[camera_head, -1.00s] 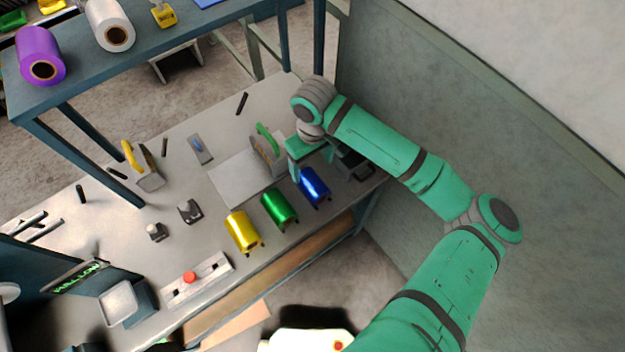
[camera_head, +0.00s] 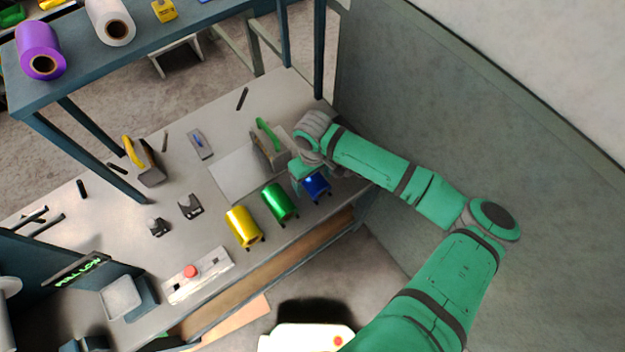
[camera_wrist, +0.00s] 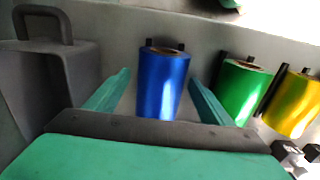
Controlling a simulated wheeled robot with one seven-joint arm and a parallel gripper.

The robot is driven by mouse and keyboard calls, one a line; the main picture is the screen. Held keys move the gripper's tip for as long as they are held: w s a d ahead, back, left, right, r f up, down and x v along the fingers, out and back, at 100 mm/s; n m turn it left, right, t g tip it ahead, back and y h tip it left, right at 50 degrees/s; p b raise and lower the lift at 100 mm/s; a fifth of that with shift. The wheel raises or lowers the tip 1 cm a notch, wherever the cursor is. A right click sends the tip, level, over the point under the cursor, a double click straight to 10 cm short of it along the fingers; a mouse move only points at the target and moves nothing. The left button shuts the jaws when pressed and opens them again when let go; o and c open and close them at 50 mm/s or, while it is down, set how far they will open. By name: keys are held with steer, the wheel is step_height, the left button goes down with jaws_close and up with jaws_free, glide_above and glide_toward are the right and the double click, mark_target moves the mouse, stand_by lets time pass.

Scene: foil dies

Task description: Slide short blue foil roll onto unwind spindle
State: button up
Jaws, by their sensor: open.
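The short blue foil roll (camera_head: 317,185) lies in its holder near the front edge of the bench, at the right end of a row of rolls. In the wrist view the blue roll (camera_wrist: 162,84) stands between the two fingers of my gripper (camera_wrist: 160,90). The fingers are open, with a gap on each side of the roll. In the head view my gripper (camera_head: 308,176) is over the blue roll and hides part of it. I cannot make out the unwind spindle for certain.
A green roll (camera_head: 280,202) and a yellow roll (camera_head: 242,227) lie left of the blue one. A grey block with a green handle (camera_head: 268,140) stands just behind. A dark grey block with a handle (camera_wrist: 45,75) is close on the left in the wrist view.

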steer(key=shift+f, duration=0.1)
steer(key=shift+c, duration=0.5)
steer(key=shift+w+a, duration=0.1)
steer(key=c, duration=1.3)
